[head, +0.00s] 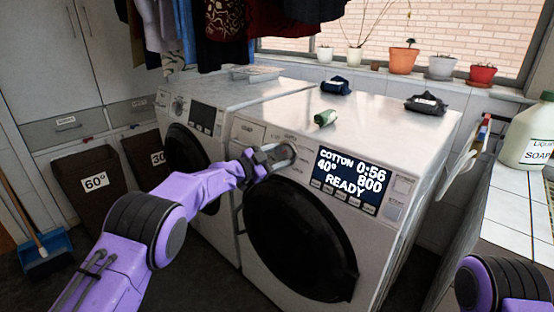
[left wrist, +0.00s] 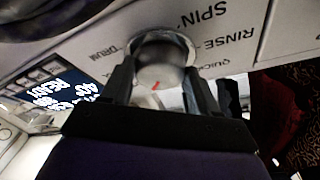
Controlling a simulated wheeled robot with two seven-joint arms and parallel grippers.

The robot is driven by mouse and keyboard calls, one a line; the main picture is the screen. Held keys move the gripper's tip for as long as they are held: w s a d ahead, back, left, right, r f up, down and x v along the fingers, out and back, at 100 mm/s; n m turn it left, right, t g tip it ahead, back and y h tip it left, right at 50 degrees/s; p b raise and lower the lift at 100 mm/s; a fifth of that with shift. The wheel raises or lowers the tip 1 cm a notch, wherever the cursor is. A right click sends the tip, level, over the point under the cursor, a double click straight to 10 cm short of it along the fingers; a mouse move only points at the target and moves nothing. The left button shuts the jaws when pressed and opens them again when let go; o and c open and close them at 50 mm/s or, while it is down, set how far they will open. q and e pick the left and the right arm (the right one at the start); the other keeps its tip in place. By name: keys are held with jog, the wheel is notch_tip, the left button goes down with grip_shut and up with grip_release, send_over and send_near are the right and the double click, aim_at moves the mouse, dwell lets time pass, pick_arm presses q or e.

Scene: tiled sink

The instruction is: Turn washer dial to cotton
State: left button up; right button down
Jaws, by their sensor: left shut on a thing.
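The washer (head: 299,226) stands front and centre in the head view, with a dark round door. Its display (head: 350,177) reads COTTON, 0:56, 40°, 800 and READY. The silver dial (head: 283,153) is left of the display. My left gripper (head: 268,158) is at the dial, its fingers shut on it. In the left wrist view the dial (left wrist: 158,60) sits between the two fingers, with a red mark on its face. The labels SPIN, RINSE, QUICK and DRUM show around it, upside down. My right gripper is out of view; only part of my right arm shows at lower right.
A second machine (head: 215,105) stands to the left. Dark cloths (head: 427,104) and a green item (head: 325,118) lie on the washer top. A tiled counter (head: 520,207) with a soap bottle (head: 530,135) is at right. Dark laundry bins (head: 90,185) stand at left.

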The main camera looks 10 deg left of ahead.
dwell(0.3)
pick_arm(q)
jog(key=o, duration=1.1)
jog(key=shift+c, duration=0.2)
jog(key=b+v, duration=0.1)
jog(key=v, duration=0.9)
jog(key=shift+s+a, duration=0.15)
jog(key=shift+s, duration=0.1)
